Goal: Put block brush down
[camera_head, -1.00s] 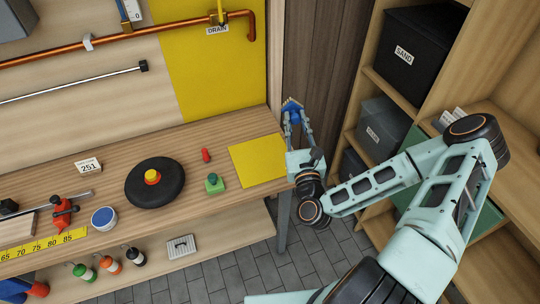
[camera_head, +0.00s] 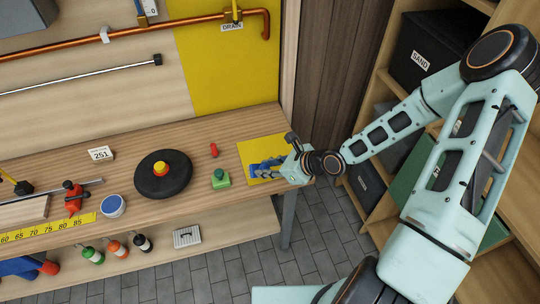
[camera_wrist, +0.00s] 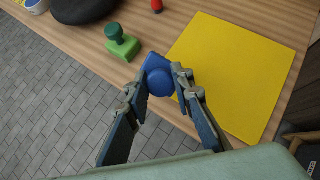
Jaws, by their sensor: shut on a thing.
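The block brush (camera_wrist: 158,66) is blue with a round knob. In the wrist view it sits between the fingertips of my gripper (camera_wrist: 160,84), which is shut on it. In the head view my gripper (camera_head: 262,169) reaches left over the yellow mat (camera_head: 252,148), with the blue brush partly hidden among the fingers. The yellow mat also shows in the wrist view (camera_wrist: 228,72), just right of the brush. I cannot tell whether the brush touches the bench or mat.
A green block with a knob (camera_head: 221,179) stands left of the mat on the workbench (camera_head: 122,182). The bench's front edge runs close below my gripper. Shelves stand at the right.

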